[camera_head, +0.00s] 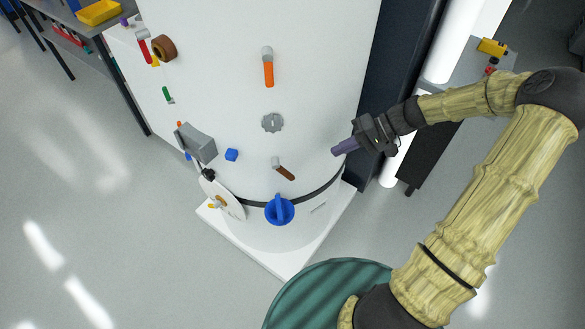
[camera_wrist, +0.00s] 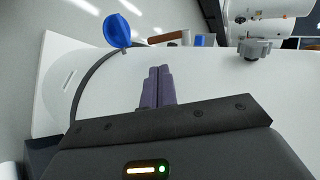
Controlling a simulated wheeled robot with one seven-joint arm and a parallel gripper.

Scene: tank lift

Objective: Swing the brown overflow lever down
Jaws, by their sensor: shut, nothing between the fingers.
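The brown overflow lever (camera_head: 286,172) sits low on the front of the white tank, on a grey pivot. It slants down to the right in the head view. In the wrist view the brown lever (camera_wrist: 165,37) shows near the top, beyond the fingertips. My gripper (camera_head: 337,151) is to the right of the lever, apart from it, close to the tank's right side. Its purple fingers (camera_wrist: 158,72) are shut together with nothing between them.
A blue knob (camera_head: 280,210) is below the lever and a grey knob (camera_head: 272,123) above it. An orange-handled lever (camera_head: 268,72) is higher up. A blue block (camera_head: 232,155) and a grey box (camera_head: 197,143) are to the left. A dark column stands right of the tank.

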